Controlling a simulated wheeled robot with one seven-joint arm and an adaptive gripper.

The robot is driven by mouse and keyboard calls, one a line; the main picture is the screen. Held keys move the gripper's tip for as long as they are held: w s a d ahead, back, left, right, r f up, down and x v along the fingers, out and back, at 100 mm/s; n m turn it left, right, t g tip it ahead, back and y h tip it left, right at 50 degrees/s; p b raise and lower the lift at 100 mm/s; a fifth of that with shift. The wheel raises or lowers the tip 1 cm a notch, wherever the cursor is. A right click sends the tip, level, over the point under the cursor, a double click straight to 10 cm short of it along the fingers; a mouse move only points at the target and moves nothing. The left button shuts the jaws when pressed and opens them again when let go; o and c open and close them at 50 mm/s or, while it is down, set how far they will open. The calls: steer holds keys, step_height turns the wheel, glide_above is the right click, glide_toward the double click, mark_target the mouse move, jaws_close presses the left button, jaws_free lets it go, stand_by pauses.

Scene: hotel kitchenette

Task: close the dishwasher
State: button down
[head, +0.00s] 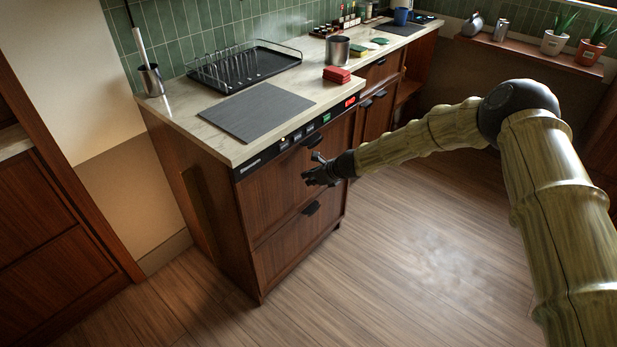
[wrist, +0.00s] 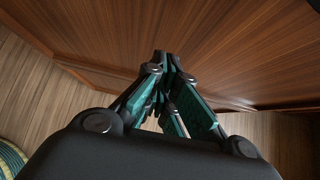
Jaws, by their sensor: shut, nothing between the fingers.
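The dishwasher has dark reddish-wood fronts (head: 268,192) under a black control strip (head: 318,123) with small green and red lights. It sits at the near end of the counter. Its upper and lower fronts look flush and upright, with no visible gap. A black handle (head: 311,208) is on the lower front, and another is at the top, partly behind my gripper. My gripper (head: 307,178) is just in front of the upper front, shut and empty. In the wrist view my fingertips (wrist: 166,58) meet near the wood front (wrist: 215,45). I cannot tell whether they touch it.
The counter (head: 190,112) above holds a grey mat (head: 256,112), a black dish rack (head: 245,68), a metal pot (head: 337,48) and red folded cloths (head: 337,74). More cabinets (head: 378,98) continue at the right. The wooden floor (head: 420,260) in front is clear.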

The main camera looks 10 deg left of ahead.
steer(key=shift+s+d+f+b+v, duration=0.2)
steer(key=shift+d+f+b+v, duration=0.35)
steer(key=shift+v, duration=5.1)
steer(key=s+d+f+n+g+h, duration=0.15)
steer(key=s+d+f+n, duration=0.25)
steer(key=s+d+f, duration=0.4)
steer(key=s+d+f+n+g+h+p, duration=0.1)
steer(key=s+d+f+n+h, duration=0.2)
steer(key=s+f, duration=0.55)
steer(key=s+d+f+n+g+h, duration=0.15)
steer(key=s+d+f+n, duration=0.35)
steer(key=s, duration=0.6)
steer(key=s+d+n, duration=0.3)
steer(key=s+d, duration=0.2)
steer(key=s, duration=0.4)
steer(key=s+d+r+n+h, duration=0.1)
steer(key=s+d+n, duration=0.3)
steer(key=s, duration=0.5)
steer(key=s+d+n+h+p, duration=0.1)
steer(key=s+d+n, duration=0.3)
steer(key=s+d, duration=0.4)
steer(key=shift+s+d+r, duration=0.15)
steer(key=shift+s+d, duration=0.1)
steer(key=shift+s, duration=0.35)
